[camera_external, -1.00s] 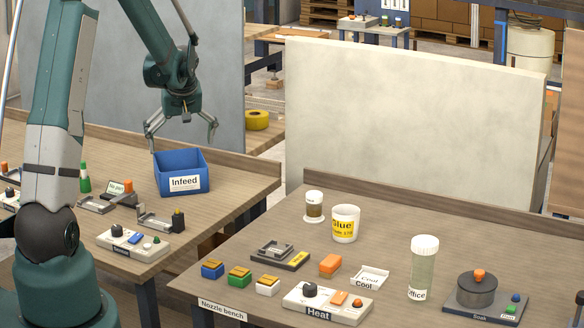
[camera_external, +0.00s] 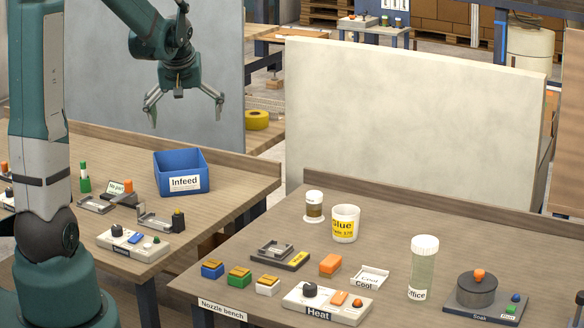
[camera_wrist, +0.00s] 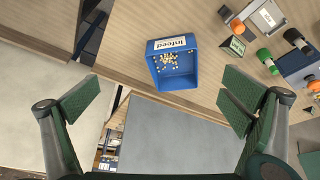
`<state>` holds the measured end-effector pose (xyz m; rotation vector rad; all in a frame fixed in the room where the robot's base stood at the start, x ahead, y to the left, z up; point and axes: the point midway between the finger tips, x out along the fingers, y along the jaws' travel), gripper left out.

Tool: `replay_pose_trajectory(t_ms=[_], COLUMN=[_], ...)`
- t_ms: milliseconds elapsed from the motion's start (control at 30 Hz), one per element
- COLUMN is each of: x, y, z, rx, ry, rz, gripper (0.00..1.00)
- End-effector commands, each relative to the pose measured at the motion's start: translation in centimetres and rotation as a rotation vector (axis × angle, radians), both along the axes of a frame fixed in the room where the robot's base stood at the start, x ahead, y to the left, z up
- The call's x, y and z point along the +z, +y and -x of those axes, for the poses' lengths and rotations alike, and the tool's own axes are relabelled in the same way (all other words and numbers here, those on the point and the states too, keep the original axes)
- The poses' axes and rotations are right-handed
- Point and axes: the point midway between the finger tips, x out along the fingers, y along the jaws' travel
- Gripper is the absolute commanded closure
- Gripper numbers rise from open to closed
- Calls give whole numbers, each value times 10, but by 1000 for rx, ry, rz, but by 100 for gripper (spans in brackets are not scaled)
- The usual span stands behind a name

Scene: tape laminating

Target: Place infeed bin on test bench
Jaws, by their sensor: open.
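The infeed bin (camera_external: 181,172) is a blue open box with a white "Infeed" label. It stands upright on the left wooden bench (camera_external: 222,196), near its right side. In the wrist view the infeed bin (camera_wrist: 172,64) shows small pale pieces inside, below and between my spread fingers. My gripper (camera_external: 186,112) is open and empty, above the bin and apart from it. In the wrist view my gripper (camera_wrist: 158,92) shows both fingers wide apart. No bench in view carries a readable "test bench" label; the right bench (camera_external: 225,285) has a "Nozzle bench" label.
Fixtures and a control panel (camera_external: 134,243) lie left of and in front of the bin. The right bench holds a glue cup (camera_external: 344,224), small coloured blocks, a "Heat" panel (camera_external: 327,303) and a pot (camera_external: 477,289). A grey partition (camera_external: 410,125) stands behind it.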

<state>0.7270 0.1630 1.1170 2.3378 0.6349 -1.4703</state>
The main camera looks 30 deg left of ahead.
Motion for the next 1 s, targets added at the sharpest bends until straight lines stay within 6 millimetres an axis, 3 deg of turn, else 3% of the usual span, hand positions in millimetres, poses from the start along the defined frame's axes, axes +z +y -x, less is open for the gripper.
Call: replay_pose_trajectory(t_ms=[500,1000], x=[49,71], y=[-58,-104], z=[81,163], rx=[-159,-307], ry=[-41,-85], rz=[-14,-31], gripper=[0,0])
